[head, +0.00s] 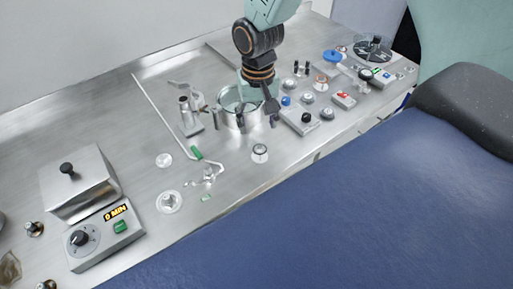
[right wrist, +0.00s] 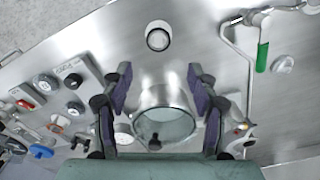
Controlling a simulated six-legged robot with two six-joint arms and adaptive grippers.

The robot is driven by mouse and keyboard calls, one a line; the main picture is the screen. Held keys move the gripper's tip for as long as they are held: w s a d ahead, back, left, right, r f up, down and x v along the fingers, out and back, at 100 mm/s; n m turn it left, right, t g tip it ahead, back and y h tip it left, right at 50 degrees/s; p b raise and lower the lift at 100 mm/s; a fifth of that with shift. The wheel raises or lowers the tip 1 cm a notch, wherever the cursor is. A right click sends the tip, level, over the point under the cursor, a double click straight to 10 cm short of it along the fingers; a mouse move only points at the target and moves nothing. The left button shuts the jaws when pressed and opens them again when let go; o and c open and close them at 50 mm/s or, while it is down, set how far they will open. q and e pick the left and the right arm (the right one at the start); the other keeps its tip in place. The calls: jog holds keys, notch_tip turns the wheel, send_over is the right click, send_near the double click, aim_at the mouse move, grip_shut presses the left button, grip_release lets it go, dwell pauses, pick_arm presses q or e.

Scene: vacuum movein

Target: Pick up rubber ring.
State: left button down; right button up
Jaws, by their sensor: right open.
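I cannot make out a rubber ring for certain in either view. A round metal vessel (head: 229,119) with a pale, greenish see-through top stands in the middle of the bench; it also shows in the right wrist view (right wrist: 170,96). My right gripper (right wrist: 160,76) is open, with its two dark fingers apart on either side of the vessel's near part and nothing gripped between them. In the head view the right gripper (head: 266,98) is over the vessel and hides part of it. A small round cap-like piece (right wrist: 158,39) lies beyond the fingertips. My left gripper is out of view.
A metal stand (head: 189,119) and a green-handled pipe (head: 197,153) are left of the vessel. A small upright cylinder (head: 260,152) stands in front. Knob panels (head: 300,120) crowd the right. A timer box (head: 104,236) is at lower left. A blue padded surface (head: 330,220) borders the bench.

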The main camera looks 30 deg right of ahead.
jog(key=f, duration=0.3)
jog(key=s+f, duration=0.1)
jog(key=f, duration=0.1)
jog(key=shift+f, duration=0.3)
jog(key=shift+w+a+f, duration=0.1)
jog(key=shift+a+f, duration=0.05)
jog(key=shift+f, duration=0.3)
jog(key=shift+d+f, duration=0.1)
jog(key=shift+d, duration=0.25)
jog(key=shift+a, duration=0.25)
jog(key=shift+d+f, duration=0.2)
jog(key=shift+a, duration=0.15)
jog(key=c, duration=0.8)
